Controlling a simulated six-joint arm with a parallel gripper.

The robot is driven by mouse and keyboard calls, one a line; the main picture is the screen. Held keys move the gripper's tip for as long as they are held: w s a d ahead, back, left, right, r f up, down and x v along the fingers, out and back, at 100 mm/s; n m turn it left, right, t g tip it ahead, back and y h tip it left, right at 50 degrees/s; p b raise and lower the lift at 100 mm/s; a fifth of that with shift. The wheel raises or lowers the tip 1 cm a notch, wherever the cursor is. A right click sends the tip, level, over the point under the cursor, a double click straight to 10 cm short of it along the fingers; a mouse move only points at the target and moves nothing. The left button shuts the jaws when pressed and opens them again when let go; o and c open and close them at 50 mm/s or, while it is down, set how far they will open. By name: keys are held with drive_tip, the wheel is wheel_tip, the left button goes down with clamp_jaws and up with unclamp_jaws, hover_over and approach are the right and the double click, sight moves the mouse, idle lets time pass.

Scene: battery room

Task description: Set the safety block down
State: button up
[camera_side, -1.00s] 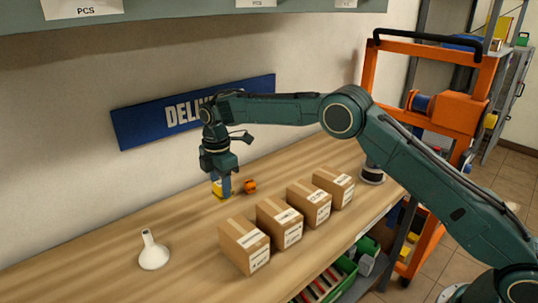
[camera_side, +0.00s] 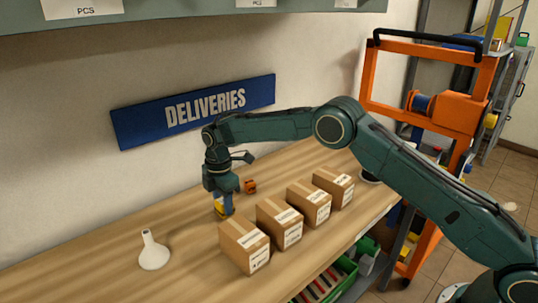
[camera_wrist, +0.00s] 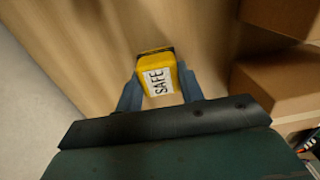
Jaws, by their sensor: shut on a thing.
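The safety block (camera_wrist: 155,70) is yellow with a dark end and a white label reading SAFE. In the wrist view it sits between the two blue fingers of my gripper (camera_wrist: 158,88), which is shut on it. In the side view my gripper (camera_side: 224,205) points down over the wooden bench, and the block (camera_side: 218,207) shows as a small yellow patch, partly hidden by a finger. It is low, at or close to the bench top; I cannot tell whether it touches.
Several cardboard boxes (camera_side: 243,245) stand in a row to the right, close to my gripper. A small orange object (camera_side: 250,186) lies just behind it. A DELIVERIES sign (camera_side: 195,110) hangs on the wall.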

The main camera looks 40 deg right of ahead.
drive_tip(key=shift+f, duration=0.1)
drive_tip(key=o, duration=1)
wheel_tip(320, 180, up, 12)
drive_tip(key=shift+r, duration=0.15)
idle(0.6)
